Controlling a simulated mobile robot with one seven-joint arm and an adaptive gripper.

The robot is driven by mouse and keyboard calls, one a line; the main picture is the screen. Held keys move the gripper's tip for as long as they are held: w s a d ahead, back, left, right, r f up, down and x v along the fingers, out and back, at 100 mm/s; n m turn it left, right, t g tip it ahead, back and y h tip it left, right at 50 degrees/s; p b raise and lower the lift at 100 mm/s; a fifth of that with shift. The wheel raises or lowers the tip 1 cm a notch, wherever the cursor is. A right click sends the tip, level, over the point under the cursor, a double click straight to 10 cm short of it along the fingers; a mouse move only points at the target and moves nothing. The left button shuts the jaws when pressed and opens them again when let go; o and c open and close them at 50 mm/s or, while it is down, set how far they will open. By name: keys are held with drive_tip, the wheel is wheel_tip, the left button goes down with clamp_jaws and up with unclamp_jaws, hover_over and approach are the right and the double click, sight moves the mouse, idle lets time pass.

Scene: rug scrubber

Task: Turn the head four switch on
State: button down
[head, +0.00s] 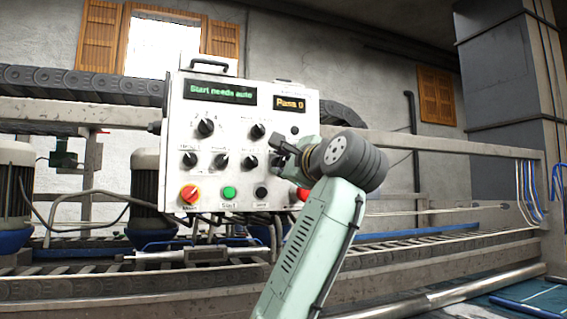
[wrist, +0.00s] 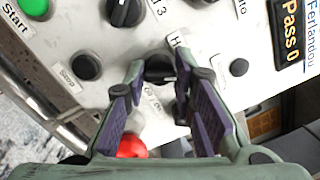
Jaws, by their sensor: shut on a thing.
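The head four switch (wrist: 160,67) is a black rotary knob on the white control panel (head: 239,118), last in the row of head switches. In the wrist view its label is mostly covered. My gripper (wrist: 160,82) has its two fingers on either side of this knob, shut on it. In the head view my gripper (head: 281,152) is at the right side of the panel and hides most of the knob. Which way the knob points is hard to tell. The head three switch (wrist: 125,11) is beside it, clear of the fingers.
A red button (wrist: 131,146) lies just below my fingers. A black button (wrist: 86,67) and the green start button (head: 229,193) are nearby. The displays read "Start needs auto" (head: 220,91) and "Pass 0" (head: 289,103).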

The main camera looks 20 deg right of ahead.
drive_tip(key=shift+f+m, duration=0.2)
drive_tip(key=shift+m, duration=1.1)
drive_tip(key=c, duration=1.4)
unclamp_jaws()
drive_tip(key=shift+r, duration=0.1)
drive_tip(key=shift+o, duration=0.2)
drive_tip(key=s+f, duration=0.1)
drive_tip(key=s, duration=1.1)
drive_tip(key=shift+d, duration=0.3)
drive_tip(key=shift+w+f, duration=0.1)
